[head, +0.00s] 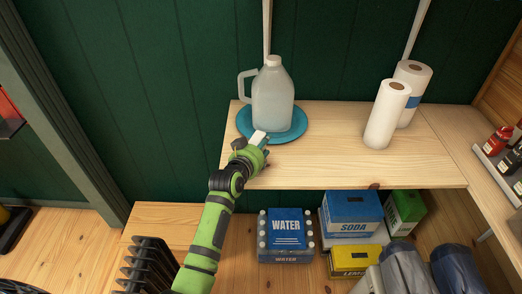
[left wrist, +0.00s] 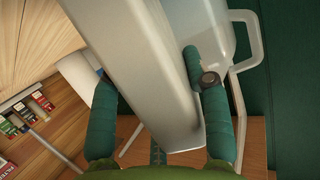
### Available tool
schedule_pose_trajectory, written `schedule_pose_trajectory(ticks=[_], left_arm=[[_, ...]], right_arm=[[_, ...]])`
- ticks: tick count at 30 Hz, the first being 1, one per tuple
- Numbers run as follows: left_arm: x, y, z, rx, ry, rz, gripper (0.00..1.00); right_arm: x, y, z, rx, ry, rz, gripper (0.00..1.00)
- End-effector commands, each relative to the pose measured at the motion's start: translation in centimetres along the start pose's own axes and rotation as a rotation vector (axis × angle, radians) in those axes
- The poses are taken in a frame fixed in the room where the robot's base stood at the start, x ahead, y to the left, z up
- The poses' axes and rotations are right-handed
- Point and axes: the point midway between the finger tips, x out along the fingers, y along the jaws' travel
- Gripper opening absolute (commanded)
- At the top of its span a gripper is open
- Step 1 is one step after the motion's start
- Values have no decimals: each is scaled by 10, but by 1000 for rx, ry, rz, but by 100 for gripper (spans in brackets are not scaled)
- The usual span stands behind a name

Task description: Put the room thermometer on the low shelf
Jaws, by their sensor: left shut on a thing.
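My left gripper (head: 262,140) is at the front left of the upper wooden shelf, just in front of the blue plate. It is shut on a pale, flat, slab-like thing, which I take to be the room thermometer (head: 259,136). In the left wrist view the thermometer (left wrist: 140,70) is a long whitish slab between the teal fingers of the left gripper (left wrist: 155,95). Its face and markings are not visible. The low shelf (head: 170,218) is the wooden surface below, partly hidden by my arm. My right gripper is not in view.
A translucent jug (head: 273,98) stands on the blue plate (head: 296,132), close behind the gripper. Two paper rolls (head: 386,115) stand to the right. Below are a water pack (head: 287,228), soda boxes (head: 352,212) and a black rack (head: 148,262). The upper shelf's middle is clear.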

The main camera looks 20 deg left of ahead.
Motion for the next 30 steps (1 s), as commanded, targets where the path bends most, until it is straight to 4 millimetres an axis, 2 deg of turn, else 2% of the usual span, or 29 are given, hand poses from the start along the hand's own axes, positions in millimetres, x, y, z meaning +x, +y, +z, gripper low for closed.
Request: schedule_pose_trajectory(ticks=[8,9,10,11,23,26,30], left_arm=[[1,0,2,1,1,0,12],[1,0,2,1,0,0,55],[1,0,2,0,0,0,67],[0,0,2,0,0,0,71],[-1,0,-3,-1,1,0,71],[-9,0,-1,1,0,0,71],[-30,0,0,1,1,0,71]], right_arm=[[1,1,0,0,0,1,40],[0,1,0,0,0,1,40],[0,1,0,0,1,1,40],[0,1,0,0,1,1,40],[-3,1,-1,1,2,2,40],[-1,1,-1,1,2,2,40],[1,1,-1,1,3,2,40]])
